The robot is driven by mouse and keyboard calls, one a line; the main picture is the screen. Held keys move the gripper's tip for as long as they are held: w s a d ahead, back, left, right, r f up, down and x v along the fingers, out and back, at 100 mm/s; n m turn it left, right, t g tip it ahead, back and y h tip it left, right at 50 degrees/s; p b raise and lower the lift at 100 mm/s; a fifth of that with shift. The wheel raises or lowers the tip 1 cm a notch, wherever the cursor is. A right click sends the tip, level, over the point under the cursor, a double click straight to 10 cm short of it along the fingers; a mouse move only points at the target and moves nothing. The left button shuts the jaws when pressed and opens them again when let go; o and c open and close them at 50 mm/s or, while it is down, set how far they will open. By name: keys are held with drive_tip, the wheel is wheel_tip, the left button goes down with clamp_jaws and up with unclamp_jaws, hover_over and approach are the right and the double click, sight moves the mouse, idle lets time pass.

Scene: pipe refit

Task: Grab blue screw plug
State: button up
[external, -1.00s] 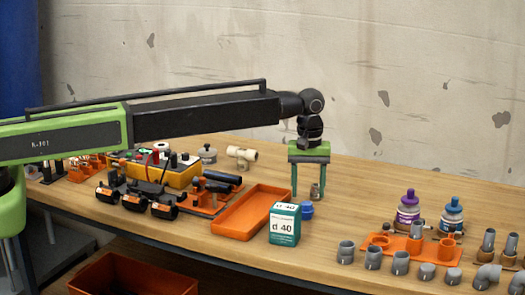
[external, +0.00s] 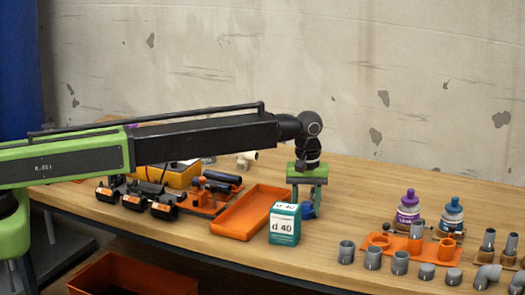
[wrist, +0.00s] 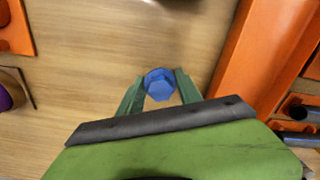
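The blue screw plug (wrist: 160,86) stands on the wooden table, between the green fingertips of my gripper (wrist: 159,82) in the wrist view. The fingers are apart, one on each side of the plug, with what looks like a thin gap at each side. In the external view the plug (external: 308,211) is partly hidden by my gripper (external: 307,207) and the box in front. The fingers reach down close to the table there.
An orange tray (external: 250,212) lies just left of my gripper. A "d 40" box (external: 285,225) stands close in front of the plug. Grey pipe fittings (external: 372,258) and the purple-capped (external: 408,210) and blue-capped (external: 452,215) bottles stand to the right. The table behind is mostly clear.

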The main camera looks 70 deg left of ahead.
drive_tip(key=c, duration=0.7)
drive_tip(key=shift+r, duration=0.1)
